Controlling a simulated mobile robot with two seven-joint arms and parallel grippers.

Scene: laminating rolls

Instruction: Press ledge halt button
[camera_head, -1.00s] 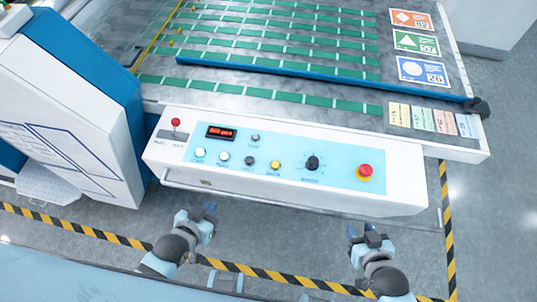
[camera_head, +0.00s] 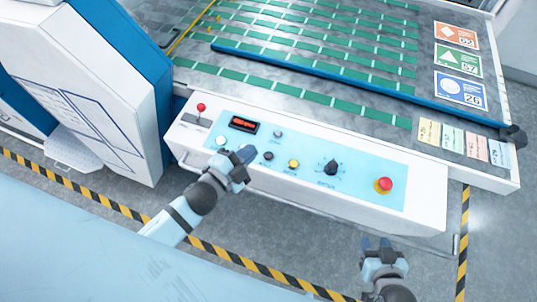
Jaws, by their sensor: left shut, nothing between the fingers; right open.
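The white control ledge (camera_head: 310,209) carries a pale blue panel. My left gripper (camera_head: 246,153) is shut and empty, over the left part of the panel, well left of the red mushroom button. It hides part of the row of small buttons; I cannot tell whether it touches the panel. My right gripper (camera_head: 376,243) is open and empty, in front of the ledge and below the red button in the picture.
The panel also has a red display (camera_head: 243,124), a white button (camera_head: 221,141), a yellow button (camera_head: 293,164) and a black knob (camera_head: 331,168). A blue bar (camera_head: 360,84) crosses the table behind.

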